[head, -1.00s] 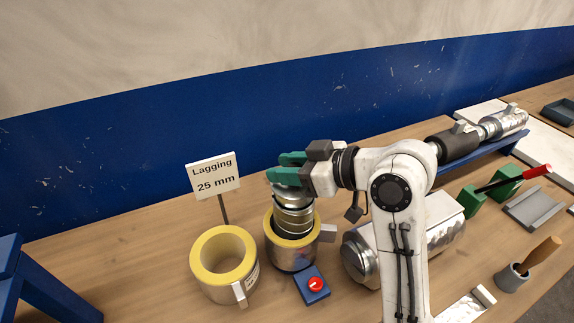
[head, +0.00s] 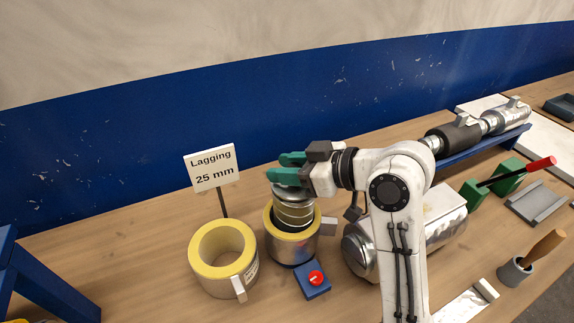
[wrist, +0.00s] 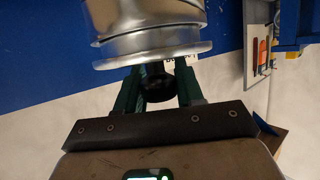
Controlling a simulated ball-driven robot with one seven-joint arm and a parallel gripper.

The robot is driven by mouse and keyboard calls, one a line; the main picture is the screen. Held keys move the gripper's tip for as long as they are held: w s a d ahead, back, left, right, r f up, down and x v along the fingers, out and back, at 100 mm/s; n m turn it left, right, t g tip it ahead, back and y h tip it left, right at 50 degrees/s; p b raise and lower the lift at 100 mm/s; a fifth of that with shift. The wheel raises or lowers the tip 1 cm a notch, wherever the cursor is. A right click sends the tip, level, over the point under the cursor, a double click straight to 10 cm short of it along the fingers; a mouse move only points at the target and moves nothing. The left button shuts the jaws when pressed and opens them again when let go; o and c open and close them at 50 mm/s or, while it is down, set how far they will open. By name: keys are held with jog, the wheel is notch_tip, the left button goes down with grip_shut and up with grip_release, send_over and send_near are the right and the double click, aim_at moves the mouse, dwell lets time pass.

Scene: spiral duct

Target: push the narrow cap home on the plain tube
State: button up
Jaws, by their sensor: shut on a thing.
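My gripper (head: 284,170), with green fingers, is shut at the top of a stepped silver piece (head: 294,208), which I take to be the narrow cap. The piece stands about upright, its lower part inside a silver tube with a yellow lining (head: 292,250). How deep it sits is hidden. In the wrist view the cap's silver flange (wrist: 150,52) lies just beyond the fingers, with a dark round part (wrist: 157,86) between them. I cannot tell which body is the plain tube.
A second yellow-lined ring (head: 222,262) stands to the left, below a sign reading "Lagging 25 mm" (head: 212,168). A blue box with a red button (head: 314,280) is in front. A silver cylinder (head: 440,228) lies behind my arm.

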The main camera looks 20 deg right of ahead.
jog(key=shift+f+b, duration=0.3)
jog(key=shift+f, duration=0.25)
jog(key=o, duration=1.2)
jog(key=b+v, duration=0.1)
jog(key=v, duration=0.9)
jog(key=shift+s+d+r, duration=0.2)
jog(key=shift+s, duration=0.1)
